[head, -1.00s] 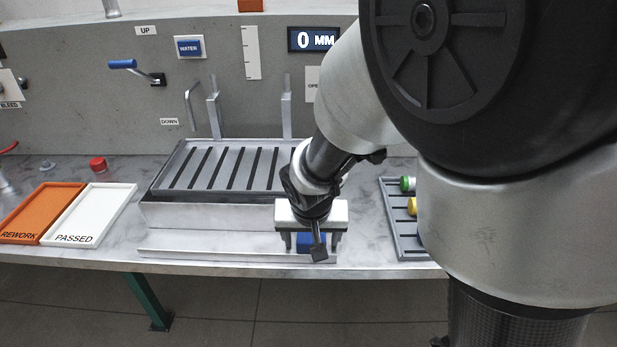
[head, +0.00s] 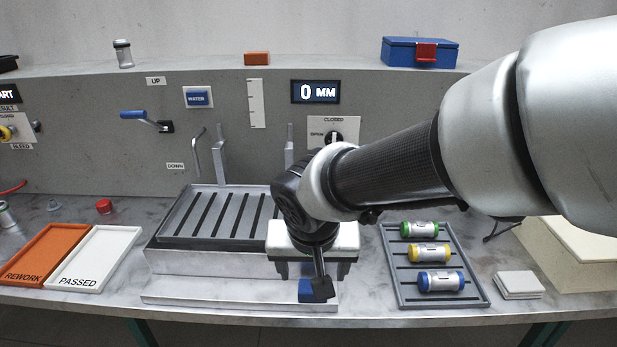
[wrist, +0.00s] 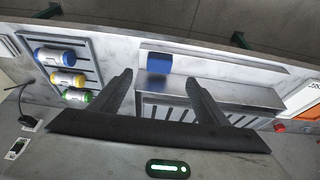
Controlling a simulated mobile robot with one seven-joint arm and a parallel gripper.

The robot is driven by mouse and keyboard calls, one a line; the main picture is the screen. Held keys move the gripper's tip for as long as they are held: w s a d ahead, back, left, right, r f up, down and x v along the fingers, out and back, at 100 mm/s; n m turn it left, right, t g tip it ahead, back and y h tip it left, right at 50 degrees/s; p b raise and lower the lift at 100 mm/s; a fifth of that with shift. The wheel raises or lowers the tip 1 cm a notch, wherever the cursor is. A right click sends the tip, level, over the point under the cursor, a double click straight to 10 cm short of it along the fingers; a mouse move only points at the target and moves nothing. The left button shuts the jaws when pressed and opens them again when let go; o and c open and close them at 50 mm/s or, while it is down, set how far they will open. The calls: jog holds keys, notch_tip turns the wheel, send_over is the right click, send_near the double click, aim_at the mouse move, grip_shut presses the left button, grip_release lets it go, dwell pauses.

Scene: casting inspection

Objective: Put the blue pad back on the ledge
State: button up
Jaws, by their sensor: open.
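The blue pad (head: 304,291) sits at the right end of the low metal ledge (head: 215,305) along the front of the slotted metal tank. Part of it is hidden behind a dark part of my gripper in the head view. In the wrist view the pad (wrist: 158,62) shows whole on the ledge (wrist: 225,57), with a blue reflection on the tank front. My gripper (head: 311,275) is open and empty above the pad. In the wrist view its fingertips (wrist: 158,78) are spread wider than the pad and apart from it.
The slotted tank (head: 200,262) stands just behind. A rack (head: 395,290) with green, yellow and blue cylinders is at right, beside white tiles (head: 519,284). Orange (head: 22,270) and white (head: 98,262) trays lie at left. An orange block (head: 257,58) and blue box (head: 405,52) top the wall.

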jog(key=s+d+r+t, duration=0.1)
jog(key=s+d+r, duration=0.8)
jog(key=d, duration=0.3)
jog(key=shift+s+d+r, duration=0.15)
jog(key=shift+s+d, duration=0.25)
jog(key=shift+s, duration=0.15)
